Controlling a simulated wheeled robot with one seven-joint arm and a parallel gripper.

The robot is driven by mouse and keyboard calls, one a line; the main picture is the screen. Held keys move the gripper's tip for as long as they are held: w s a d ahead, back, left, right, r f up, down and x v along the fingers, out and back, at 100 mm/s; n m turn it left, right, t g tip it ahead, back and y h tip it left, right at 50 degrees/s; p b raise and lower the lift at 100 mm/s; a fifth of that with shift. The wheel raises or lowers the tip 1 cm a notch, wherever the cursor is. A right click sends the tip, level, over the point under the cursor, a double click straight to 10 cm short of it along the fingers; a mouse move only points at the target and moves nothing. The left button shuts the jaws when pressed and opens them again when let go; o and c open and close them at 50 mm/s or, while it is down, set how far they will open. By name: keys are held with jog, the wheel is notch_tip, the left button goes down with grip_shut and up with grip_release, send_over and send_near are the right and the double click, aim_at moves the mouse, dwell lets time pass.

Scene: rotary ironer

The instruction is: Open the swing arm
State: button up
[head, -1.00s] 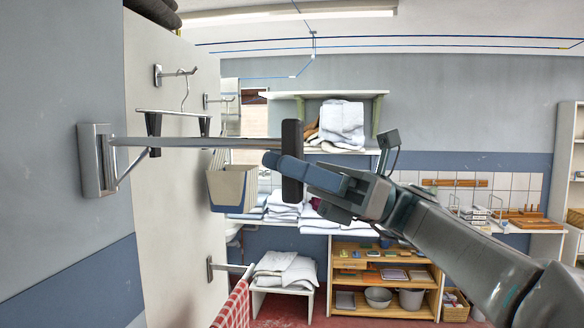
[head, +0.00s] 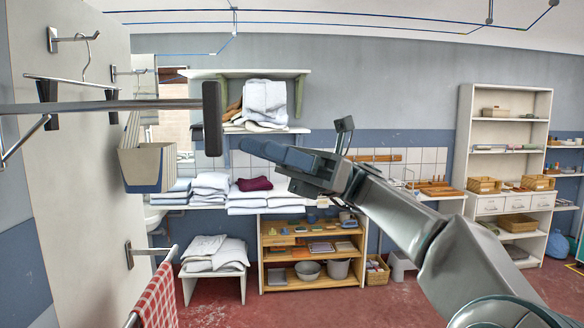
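The swing arm (head: 120,105) is a grey metal bar at the left of the head view. It reaches from the left picture edge to a dark upright end pad (head: 212,118), with a diagonal brace under it at the far left. Its wall bracket is outside the view. My gripper (head: 258,148) is to the right of the pad, and a gap shows between them. One blue-grey finger points left toward the pad. The other finger is hard to make out, so its opening is unclear.
A white panel (head: 75,190) with hooks, a hanger (head: 85,80) and a beige bin (head: 145,165) stands behind the bar. A red checked cloth (head: 158,295) hangs low. Folded linens lie on a shelf (head: 195,75) and counter. A white shelf unit (head: 500,100) stands right.

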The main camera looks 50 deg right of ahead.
jog(key=shift+b+v, duration=0.3)
jog(key=shift+v, duration=1.8)
jog(key=shift+w+f, duration=0.1)
jog(key=shift+w, duration=0.05)
